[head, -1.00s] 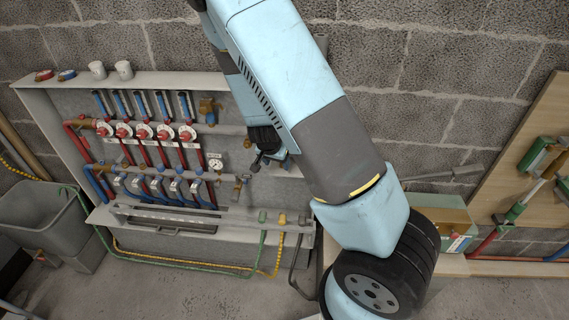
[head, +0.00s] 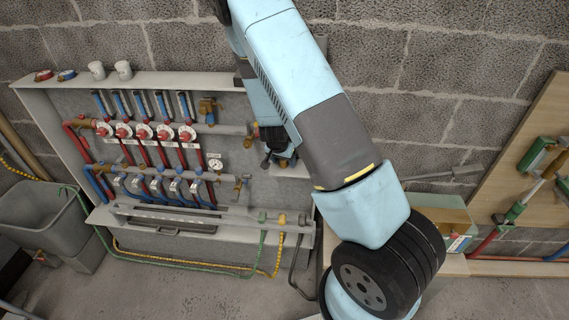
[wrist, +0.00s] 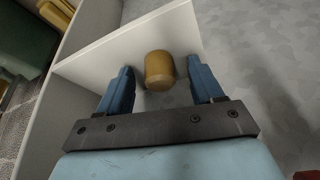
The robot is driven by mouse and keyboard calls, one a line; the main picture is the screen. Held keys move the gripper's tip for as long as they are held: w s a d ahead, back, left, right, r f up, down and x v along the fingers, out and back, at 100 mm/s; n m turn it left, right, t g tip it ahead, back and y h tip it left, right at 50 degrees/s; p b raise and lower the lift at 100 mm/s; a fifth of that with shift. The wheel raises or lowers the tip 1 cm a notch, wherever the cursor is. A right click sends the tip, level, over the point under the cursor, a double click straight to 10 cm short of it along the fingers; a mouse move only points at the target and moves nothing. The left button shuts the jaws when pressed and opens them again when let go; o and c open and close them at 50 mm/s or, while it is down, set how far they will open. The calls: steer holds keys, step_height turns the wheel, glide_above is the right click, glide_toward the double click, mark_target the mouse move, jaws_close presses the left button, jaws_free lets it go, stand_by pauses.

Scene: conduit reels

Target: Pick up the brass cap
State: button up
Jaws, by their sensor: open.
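The brass cap (wrist: 159,70) is a short, gold-coloured cylinder with a rounded edge. In the wrist view it stands on a pale shelf (wrist: 95,62). My gripper (wrist: 163,76) is open, with one blue finger to the left of the cap and one to the right. Gaps show between the cap and both fingers in this view; its depth between them is hard to judge. In the head view my gripper (head: 272,158) is at the right end of the wall panel, partly behind my arm. I cannot make out the cap there.
The wall panel (head: 230,105) carries several red and blue pipes with valves left of my gripper. Brass fittings (head: 239,184) stick out close by. A pale upright wall (wrist: 55,110) borders the shelf. A green box (head: 440,215) stands at right.

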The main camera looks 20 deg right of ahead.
steer(key=shift+c, duration=0.2)
steer(key=c, duration=1.1)
